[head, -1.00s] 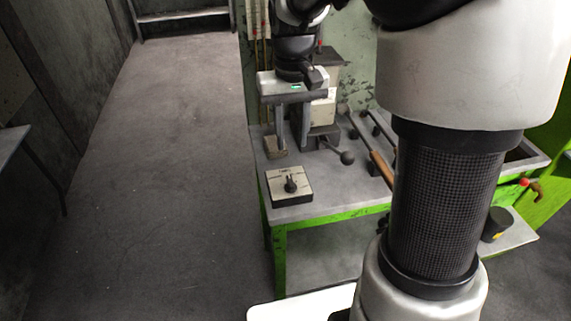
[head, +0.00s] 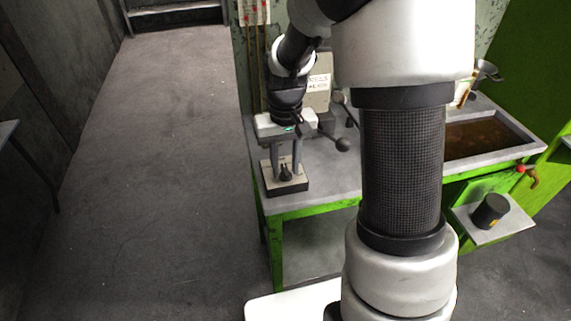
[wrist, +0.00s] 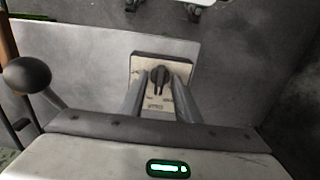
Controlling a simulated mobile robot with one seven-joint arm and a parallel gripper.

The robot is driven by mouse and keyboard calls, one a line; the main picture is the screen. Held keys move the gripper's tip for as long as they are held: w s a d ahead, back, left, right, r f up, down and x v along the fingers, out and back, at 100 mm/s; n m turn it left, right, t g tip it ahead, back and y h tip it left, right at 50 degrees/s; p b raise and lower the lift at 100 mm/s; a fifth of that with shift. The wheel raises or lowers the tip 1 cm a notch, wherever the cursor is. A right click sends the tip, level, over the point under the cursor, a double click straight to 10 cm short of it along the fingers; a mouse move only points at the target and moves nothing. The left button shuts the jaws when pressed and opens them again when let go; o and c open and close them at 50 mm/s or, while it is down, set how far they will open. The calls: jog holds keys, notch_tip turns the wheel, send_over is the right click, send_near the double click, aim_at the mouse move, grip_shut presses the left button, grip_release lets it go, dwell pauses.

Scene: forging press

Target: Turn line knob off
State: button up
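The line knob (head: 286,174) is a small black knob on top of a cream, dark-edged box (head: 299,184), at the near left corner of the grey bench top. In the wrist view the knob (wrist: 159,76) stands at the centre of its box (wrist: 146,62), its pointer along the picture's vertical; the labels are too small to read. My gripper (head: 286,168) is open and points down over the box. In the wrist view my gripper (wrist: 160,82) has one finger on each side of the knob, apart from it. I cannot tell the fingertips' exact height.
A lever with a black ball (head: 343,145) stands to the right of my gripper; the ball also shows in the wrist view (wrist: 27,76). A liquid-filled trough (head: 520,147) lies at right. The floor at left is clear.

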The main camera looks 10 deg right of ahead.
grip_shut()
jog(key=shift+m, duration=0.3)
jog(key=m+p, duration=0.1)
jog(key=m, duration=0.2)
jog(key=shift+r, duration=0.1)
jog(key=m+p, duration=0.1)
jog(key=m, duration=0.2)
jog(key=shift+m, duration=0.3)
jog(key=m+p, duration=0.3)
jog(key=m, duration=0.3)
jog(key=shift+r, duration=0.1)
jog(key=shift+m+p, duration=1.25)
jog(key=shift+m, duration=1.15)
